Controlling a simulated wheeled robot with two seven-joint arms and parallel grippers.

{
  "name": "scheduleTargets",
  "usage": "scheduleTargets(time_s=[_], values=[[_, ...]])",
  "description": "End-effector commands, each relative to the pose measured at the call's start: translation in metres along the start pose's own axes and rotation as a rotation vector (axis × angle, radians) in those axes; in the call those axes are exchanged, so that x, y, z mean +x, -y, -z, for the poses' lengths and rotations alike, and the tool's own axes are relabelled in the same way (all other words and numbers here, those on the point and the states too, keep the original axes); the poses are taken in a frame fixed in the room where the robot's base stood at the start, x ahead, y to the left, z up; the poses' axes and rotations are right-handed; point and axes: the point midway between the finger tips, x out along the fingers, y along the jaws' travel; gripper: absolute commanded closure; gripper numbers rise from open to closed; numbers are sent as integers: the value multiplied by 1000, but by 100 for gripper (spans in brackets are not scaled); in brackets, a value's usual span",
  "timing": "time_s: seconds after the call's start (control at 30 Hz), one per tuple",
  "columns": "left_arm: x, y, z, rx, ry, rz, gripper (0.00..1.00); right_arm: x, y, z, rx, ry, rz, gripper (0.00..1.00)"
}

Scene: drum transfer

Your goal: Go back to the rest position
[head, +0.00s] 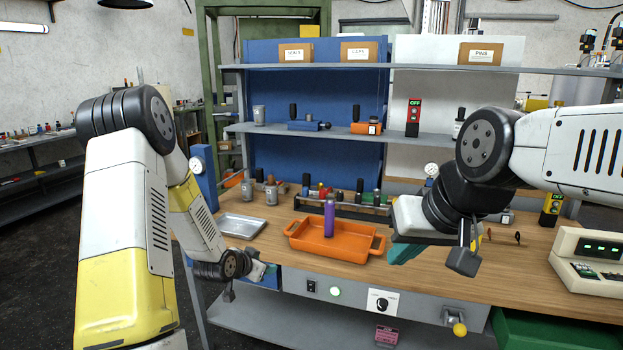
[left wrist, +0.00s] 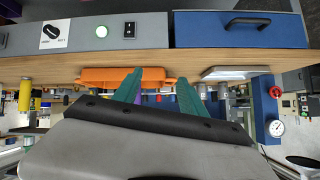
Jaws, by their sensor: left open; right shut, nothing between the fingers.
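My left arm comes in from the left and reaches down to the bench's front edge. My left gripper (head: 262,272) is partly hidden there, in front of the blue drawer. In the left wrist view its teal fingers (left wrist: 158,88) stand apart with nothing held. My right gripper (head: 404,252) is over the bench, right of the orange tray (head: 311,240); its teal fingers are shut and mostly hidden by the wrist. A purple bottle (head: 329,216) stands upright in the tray, apart from both grippers. The tray also shows in the left wrist view (left wrist: 98,74).
A metal tray (head: 242,226) lies left of the orange tray. A rack with small tools (head: 345,208) stands behind it. A control box (head: 590,262) sits at the bench's right end. A front panel with knob and green button (head: 336,291) is below the bench edge.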

Motion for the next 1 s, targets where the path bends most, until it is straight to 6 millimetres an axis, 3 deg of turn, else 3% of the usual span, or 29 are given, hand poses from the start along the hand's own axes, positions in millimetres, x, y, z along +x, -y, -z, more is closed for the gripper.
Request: scheduleTargets(time_s=[0.03,0.2,0.37,0.5,0.8,1.0], values=[[-18,8,19,-1,19,18,51,0,0,0,0,0,0,100],[-80,20,55,-52,116,58,51,0,0,0,0,0,0,100],[-147,18,80,-132,191,89,51,0,0,0,0,0,0,100],[-209,5,92,-218,243,100,51,0,0,0,0,0,0,100],[-337,-50,88,-418,327,58,51,0,0,0,0,0,0,100],[-387,-82,74,-500,366,8,51,0,0,0,0,0,0,100]])
